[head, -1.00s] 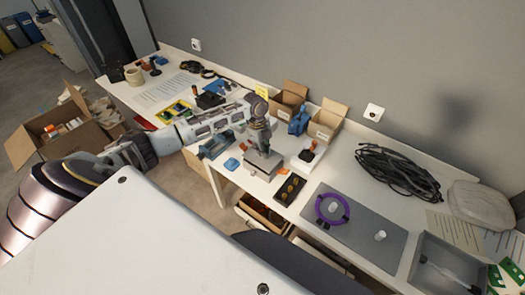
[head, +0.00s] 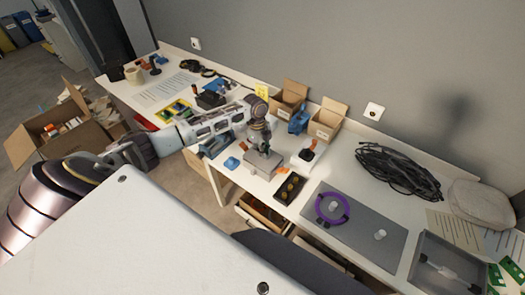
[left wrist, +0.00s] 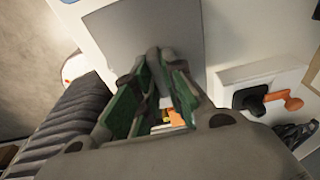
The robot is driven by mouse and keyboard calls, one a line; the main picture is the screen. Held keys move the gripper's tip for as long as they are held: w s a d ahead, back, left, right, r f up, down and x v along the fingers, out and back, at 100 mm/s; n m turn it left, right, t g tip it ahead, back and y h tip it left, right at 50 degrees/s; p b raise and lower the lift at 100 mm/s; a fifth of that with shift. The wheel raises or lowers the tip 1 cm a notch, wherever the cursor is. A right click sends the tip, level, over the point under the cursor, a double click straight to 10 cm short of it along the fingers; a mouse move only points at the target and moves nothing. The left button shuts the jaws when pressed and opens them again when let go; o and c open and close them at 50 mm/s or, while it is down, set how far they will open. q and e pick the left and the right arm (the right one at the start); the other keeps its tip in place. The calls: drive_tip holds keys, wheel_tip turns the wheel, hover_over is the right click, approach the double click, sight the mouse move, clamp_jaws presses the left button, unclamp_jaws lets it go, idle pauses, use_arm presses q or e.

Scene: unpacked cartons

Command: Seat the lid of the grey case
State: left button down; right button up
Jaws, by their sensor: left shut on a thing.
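My left gripper (head: 262,147) points down over the middle of the table, at a grey, flat-topped piece (head: 258,164) that looks like the grey case's lid. In the left wrist view the fingers (left wrist: 162,58) are close together, and a flat grey panel (left wrist: 150,25) lies just beyond them. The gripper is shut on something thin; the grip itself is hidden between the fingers. I cannot tell where the lid ends and the case begins, or whether a gap lies between them. My right gripper is out of view.
A white box with an orange-and-black switch (head: 308,154) stands close right of the gripper; it shows in the left wrist view (left wrist: 285,78). A black tray (head: 290,189), a blue piece (head: 231,163) and open cartons (head: 325,124) are nearby. A grey mat (head: 365,238) lies to the right.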

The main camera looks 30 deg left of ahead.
use_arm(q)
drive_tip(key=shift+f, duration=0.5)
drive_tip(key=c, duration=1.4)
unclamp_jaws()
drive_tip(key=shift+w+a+r, duration=0.1)
drive_tip(key=shift+a+r, duration=0.2)
drive_tip(key=shift+r, duration=1.7)
drive_tip(key=shift+s+a+r, duration=0.1)
drive_tip(key=shift+a+r, duration=0.2)
drive_tip(key=shift+r, duration=1.65)
drive_tip(key=shift+w+a+r, duration=0.1)
drive_tip(key=shift+a+r, duration=0.2)
drive_tip(key=shift+r, duration=1.7)
